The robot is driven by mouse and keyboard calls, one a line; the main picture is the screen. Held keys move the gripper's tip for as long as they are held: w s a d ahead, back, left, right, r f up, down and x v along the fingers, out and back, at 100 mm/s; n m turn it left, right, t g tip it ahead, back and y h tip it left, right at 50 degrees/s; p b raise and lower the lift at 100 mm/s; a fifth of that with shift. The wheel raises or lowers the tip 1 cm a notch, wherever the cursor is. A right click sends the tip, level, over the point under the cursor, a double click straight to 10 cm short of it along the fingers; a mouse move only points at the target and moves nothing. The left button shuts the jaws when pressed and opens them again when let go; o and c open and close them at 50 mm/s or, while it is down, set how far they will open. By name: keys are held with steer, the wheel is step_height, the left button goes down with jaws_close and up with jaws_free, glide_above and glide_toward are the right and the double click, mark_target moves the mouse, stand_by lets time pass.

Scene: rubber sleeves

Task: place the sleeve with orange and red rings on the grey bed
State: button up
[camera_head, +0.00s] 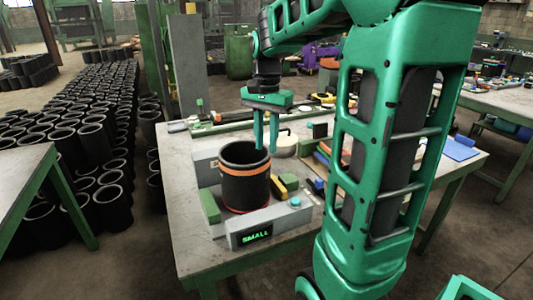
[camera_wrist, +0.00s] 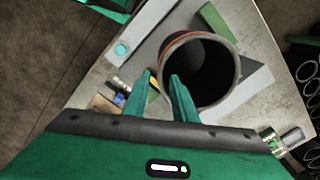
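The black sleeve (camera_head: 245,185) stands upright on the work table, with an orange ring near its top and a red ring near its foot. The wrist view looks down into its open mouth (camera_wrist: 205,70). My gripper (camera_head: 266,148) is at the sleeve's right rim, fingers pointing down and apart. In the wrist view my gripper (camera_wrist: 158,77) has one finger on each side of the rim in the picture; I cannot tell whether either touches it. A grey block (camera_head: 206,168) is behind left of the sleeve. I cannot tell which grey surface is the bed or what lies under the sleeve.
A grey box (camera_head: 276,222) with a "SMALL" display and cyan button stands in front of the sleeve. A green block (camera_head: 209,206) is at its left, yellow-and-black pieces (camera_head: 287,184) at its right. Tools clutter the table's back and right. Many plain black sleeves (camera_head: 75,130) stand on the floor.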

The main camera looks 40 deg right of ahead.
steer(key=s+a+f+n, duration=0.2)
steer(key=s+f+n, duration=0.1)
steer(key=s, duration=0.7)
steer(key=s+a+f+n, duration=0.2)
steer(key=s+f+n, duration=0.2)
steer(key=s, duration=0.7)
steer(key=shift+s+a+f+n, duration=0.3)
steer(key=shift+a+f, duration=0.05)
steer(key=shift+f, duration=0.4)
